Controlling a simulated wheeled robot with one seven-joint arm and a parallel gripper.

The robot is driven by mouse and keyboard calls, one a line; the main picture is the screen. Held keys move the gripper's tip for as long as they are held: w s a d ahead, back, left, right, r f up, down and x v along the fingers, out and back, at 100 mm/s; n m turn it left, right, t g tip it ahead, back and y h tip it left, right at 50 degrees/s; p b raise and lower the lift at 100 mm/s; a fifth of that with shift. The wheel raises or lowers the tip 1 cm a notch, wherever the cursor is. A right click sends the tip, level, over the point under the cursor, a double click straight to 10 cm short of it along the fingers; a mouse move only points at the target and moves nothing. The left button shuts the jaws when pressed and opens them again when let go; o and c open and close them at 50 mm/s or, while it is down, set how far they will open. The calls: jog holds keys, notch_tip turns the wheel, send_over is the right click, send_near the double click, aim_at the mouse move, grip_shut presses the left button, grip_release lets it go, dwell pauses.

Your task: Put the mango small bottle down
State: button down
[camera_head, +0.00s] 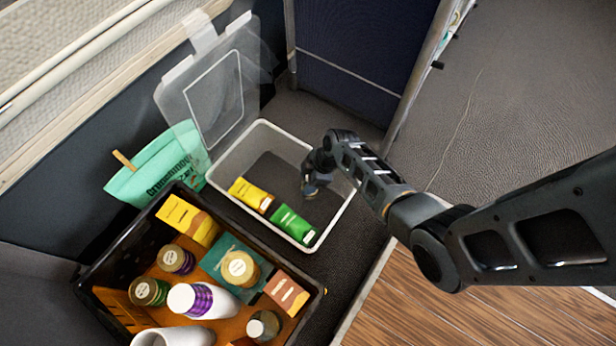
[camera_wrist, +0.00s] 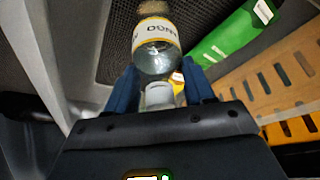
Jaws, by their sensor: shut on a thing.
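In the wrist view, the mango small bottle (camera_wrist: 155,45) is a clear bottle with a white, yellow-edged label whose lettering reads upside down. It lies just ahead of my gripper's blue fingers (camera_wrist: 160,88), which are shut on its near end; the exact grip is hard to see. In the head view, my gripper (camera_head: 311,187) reaches down inside the white open bin (camera_head: 338,218), right of the yellow and green boxes. The bottle cannot be made out clearly there. Whether it touches the bin floor cannot be told.
The yellow box (camera_head: 250,195) and green box (camera_head: 292,225) lie in the bin. A clear lid (camera_head: 190,100) stands open behind it. A teal bag (camera_head: 160,168) and a black crate (camera_head: 305,318) full of jars and boxes are at left. Dark bin floor around my gripper is free.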

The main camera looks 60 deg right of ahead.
jog(key=shift+f, duration=0.1)
jog(key=shift+c, duration=2.1)
grip_release()
jog(key=p+v, duration=0.6)
jog(key=v, duration=0.6)
jog(key=s+a+r+m+t+h, duration=0.2)
jog(key=s+a+r, duration=0.2)
jog(key=s, duration=0.2)
jog(key=s+a+r+m+t+h, duration=0.2)
jog(key=s+a+r, duration=0.15)
jog(key=s, duration=0.25)
jog(key=s+a+r+m+t, duration=0.1)
jog(key=s+a+r+t, duration=0.1)
jog(key=r, duration=0.8)
jog(key=s+a+r+m+t, duration=0.1)
jog(key=s+a+r+t, duration=0.2)
jog(key=r, duration=0.7)
jog(key=s+a+r+m+t+y, duration=0.1)
jog(key=s+a+r+t, duration=0.1)
jog(key=r, duration=0.8)
jog(key=shift+s+a+r+m+t, duration=0.3)
jog(key=shift+s+a, duration=0.35)
jog(key=shift+a, duration=0.25)
